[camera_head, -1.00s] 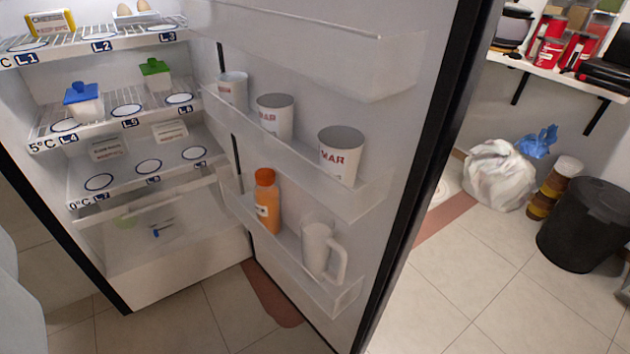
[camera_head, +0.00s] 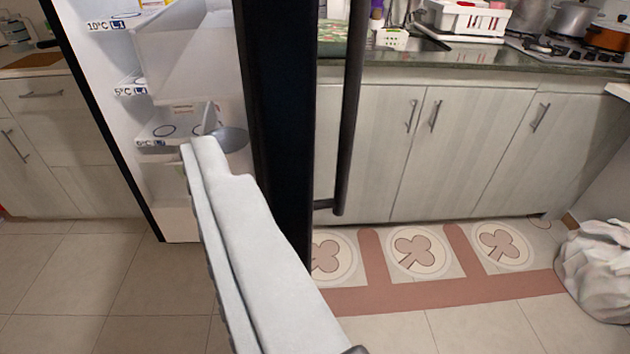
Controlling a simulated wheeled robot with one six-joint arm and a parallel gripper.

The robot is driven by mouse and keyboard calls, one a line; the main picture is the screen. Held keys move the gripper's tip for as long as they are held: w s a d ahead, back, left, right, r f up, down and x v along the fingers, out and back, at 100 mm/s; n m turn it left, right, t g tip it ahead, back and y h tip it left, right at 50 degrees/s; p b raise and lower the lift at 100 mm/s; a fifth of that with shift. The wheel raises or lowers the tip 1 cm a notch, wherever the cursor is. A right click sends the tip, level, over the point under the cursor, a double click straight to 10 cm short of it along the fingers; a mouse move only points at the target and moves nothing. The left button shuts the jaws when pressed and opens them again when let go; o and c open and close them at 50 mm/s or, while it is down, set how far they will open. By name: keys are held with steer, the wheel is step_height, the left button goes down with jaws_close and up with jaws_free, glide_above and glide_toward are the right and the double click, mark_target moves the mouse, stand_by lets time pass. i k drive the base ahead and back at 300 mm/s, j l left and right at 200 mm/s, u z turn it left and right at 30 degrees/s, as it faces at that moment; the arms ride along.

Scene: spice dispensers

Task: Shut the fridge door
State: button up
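The fridge (camera_head: 182,225) stands at the left with its inside in view. Its door (camera_head: 283,120) is open and seen nearly edge-on, as a tall black edge. A long dark vertical handle (camera_head: 350,110) is on the door's right, outer side. A pale shelf bin (camera_head: 185,65) shows on its inner side. My gripper (camera_head: 203,143) is a pale grey shape reaching up from the bottom centre, in front of the fridge opening and left of the door edge. Its finger gap does not show clearly, and I cannot tell whether it touches the door.
Pale cabinets (camera_head: 460,150) under a dark counter (camera_head: 480,62) stand behind the door's right side. A white bag (camera_head: 598,270) lies on the floor at the right edge. Tiled floor (camera_head: 75,280) is clear at lower left. Another cabinet (camera_head: 65,150) is left of the fridge.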

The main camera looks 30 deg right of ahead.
mark_target(262, 53)
steer(key=i+l+u, duration=0.2)
steer(key=l, duration=1.5)
steer(key=k, duration=0.1)
